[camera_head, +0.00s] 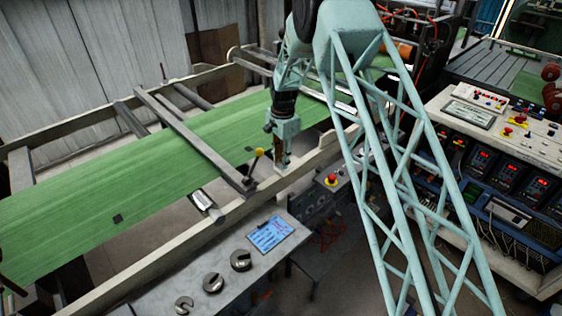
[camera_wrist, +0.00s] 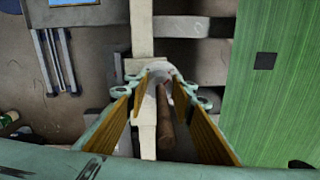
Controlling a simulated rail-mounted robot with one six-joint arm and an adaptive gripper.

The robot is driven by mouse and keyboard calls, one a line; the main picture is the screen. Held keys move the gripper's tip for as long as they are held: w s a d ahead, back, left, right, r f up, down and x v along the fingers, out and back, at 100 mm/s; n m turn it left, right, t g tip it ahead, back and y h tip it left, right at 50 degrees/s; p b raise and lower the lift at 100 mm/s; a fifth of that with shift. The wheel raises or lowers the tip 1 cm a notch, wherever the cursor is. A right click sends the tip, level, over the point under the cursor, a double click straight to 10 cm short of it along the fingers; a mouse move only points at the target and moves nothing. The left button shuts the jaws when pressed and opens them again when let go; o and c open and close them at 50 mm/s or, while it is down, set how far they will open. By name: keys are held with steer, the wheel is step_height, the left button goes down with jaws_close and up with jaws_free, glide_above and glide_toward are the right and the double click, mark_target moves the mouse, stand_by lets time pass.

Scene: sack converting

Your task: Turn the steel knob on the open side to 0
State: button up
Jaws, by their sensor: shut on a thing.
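My gripper (camera_head: 280,160) points down at the near side rail of the machine frame, beside the green web. In the wrist view, my gripper (camera_wrist: 161,82) has its two brown-padded fingers reaching to either side of a pale rounded part, which looks like the steel knob (camera_wrist: 158,72). The fingers are closed on it. A brown cylinder (camera_wrist: 166,120) shows between the fingers. In the head view the fingers hide the knob, and no scale or number on it can be read.
A lever with a yellow ball (camera_head: 259,152) stands just left of my gripper. The green web (camera_head: 90,215) runs under a crossbar. A bench (camera_head: 225,287) with a blue sheet and several metal weights stands in front. A red button (camera_head: 331,179) and a control console (camera_head: 500,150) are to the right.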

steer(key=n+b, duration=0.2)
steer(key=n, duration=0.2)
steer(key=shift+n, duration=0.4)
steer(key=n+b, duration=0.1)
steer(key=n, duration=0.3)
steer(key=shift+d, duration=0.1)
steer(key=n+b, duration=0.1)
steer(key=n, duration=0.3)
steer(key=shift+n+g, duration=0.3)
steer(key=shift+n, duration=0.1)
steer(key=shift+w+d+n+b, duration=0.1)
steer(key=shift+n+b, duration=0.3)
steer(key=shift+n, duration=1.5)
steer(key=o, duration=0.9)
steer(key=shift+r, duration=0.2)
